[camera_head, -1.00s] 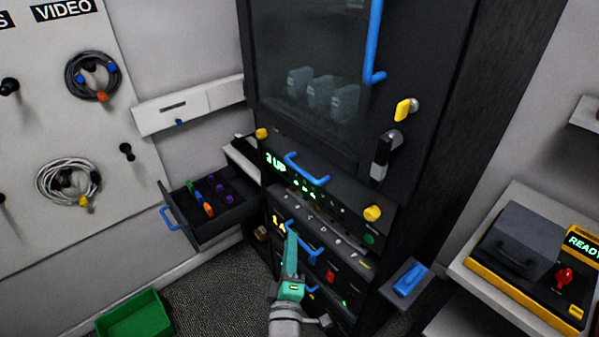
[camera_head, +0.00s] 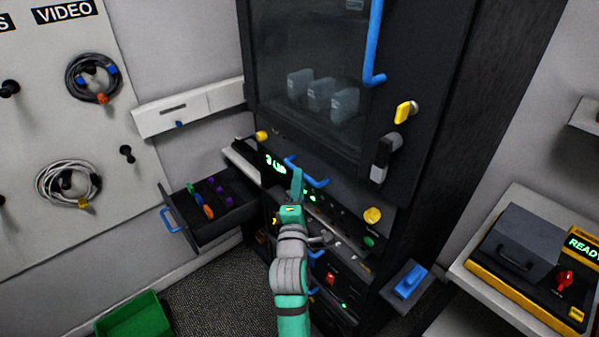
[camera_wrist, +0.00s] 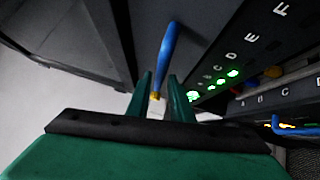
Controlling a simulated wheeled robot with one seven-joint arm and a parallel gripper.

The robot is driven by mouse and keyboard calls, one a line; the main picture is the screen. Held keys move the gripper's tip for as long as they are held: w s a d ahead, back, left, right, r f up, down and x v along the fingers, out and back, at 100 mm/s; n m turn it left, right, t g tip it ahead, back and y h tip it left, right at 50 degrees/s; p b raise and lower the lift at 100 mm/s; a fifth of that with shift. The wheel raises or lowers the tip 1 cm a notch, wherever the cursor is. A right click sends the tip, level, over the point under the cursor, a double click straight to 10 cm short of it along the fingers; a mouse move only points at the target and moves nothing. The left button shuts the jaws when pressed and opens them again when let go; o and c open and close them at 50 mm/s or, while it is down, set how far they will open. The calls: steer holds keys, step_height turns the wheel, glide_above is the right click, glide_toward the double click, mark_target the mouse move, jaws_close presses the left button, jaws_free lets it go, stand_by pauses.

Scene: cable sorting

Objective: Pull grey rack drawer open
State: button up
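The dark grey rack (camera_head: 425,150) stands in the middle of the head view. A front panel with a blue bar handle (camera_head: 318,182) sits below its glass door, beside a lit green display. My gripper (camera_head: 297,172) is in front of this handle and hides part of it. In the wrist view, the two teal fingers (camera_wrist: 160,75) stand apart. The blue handle (camera_wrist: 167,48) runs between and beyond their tips, with small gaps on both sides. I see no clear contact. The panel looks flush with the rack.
An open drawer (camera_head: 225,231) with coloured plugs juts out left of the rack. A green bin (camera_head: 135,315) is on the floor. A yellow knob (camera_head: 372,215) and a blue-topped ledge (camera_head: 408,282) are to the right. A bench with a grey device (camera_head: 520,245) stands further right.

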steer(key=shift+w+d+r, duration=0.1)
steer(key=shift+w+r, duration=0.05)
steer(key=shift+w, duration=0.9)
steer(key=shift+w+d+r, duration=0.1)
steer(key=shift+w, duration=0.9)
jaws_close()
